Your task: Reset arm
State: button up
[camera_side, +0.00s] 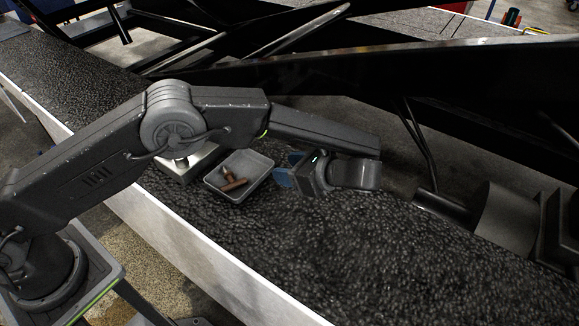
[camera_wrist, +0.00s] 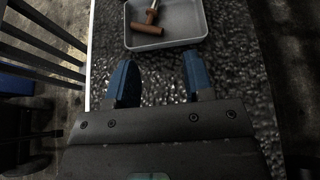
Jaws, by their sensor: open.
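My gripper (camera_wrist: 160,80) has two blue fingers spread apart in the wrist view, with nothing between them but the dark pebbled surface. In the side view my gripper (camera_side: 287,173) is to the right of a shallow grey tray (camera_side: 258,163), with its blue fingers towards the tray. In the wrist view the tray (camera_wrist: 197,40) lies just beyond the fingertips. A brown T-shaped piece (camera_side: 233,184) lies in the tray. It also shows in the wrist view (camera_wrist: 147,28), with a lighter metallic part along its stem.
A silvery box (camera_side: 190,162) stands left of the tray, partly hidden by my arm. The dark pebbled belt (camera_side: 330,255) has a pale side edge (camera_side: 180,240). Black beams (camera_side: 400,65) cross behind the arm. A dark cylinder (camera_side: 507,215) sits at right. The belt's front part is clear.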

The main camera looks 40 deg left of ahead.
jog(key=s+a+r+n+h, duration=0.4)
jog(key=a+r, duration=0.2)
jog(key=r, duration=0.2)
jog(key=s+a+r+n+h, duration=0.3)
jog(key=s+a+r+n, duration=0.15)
jog(key=r, duration=0.35)
jog(key=s+a+r+n+t+h, duration=0.1)
jog(key=s+a+n+t+h, duration=0.1)
jog(key=s, duration=0.5)
jog(key=s+a+r+n+t+h, duration=0.1)
jog(key=s+a+n+t+h, duration=0.2)
jog(key=s+n, duration=0.4)
jog(key=shift+s+a+r+t+h, duration=0.2)
jog(key=shift+s+r+t+h, duration=0.15)
jog(key=shift+s, duration=0.25)
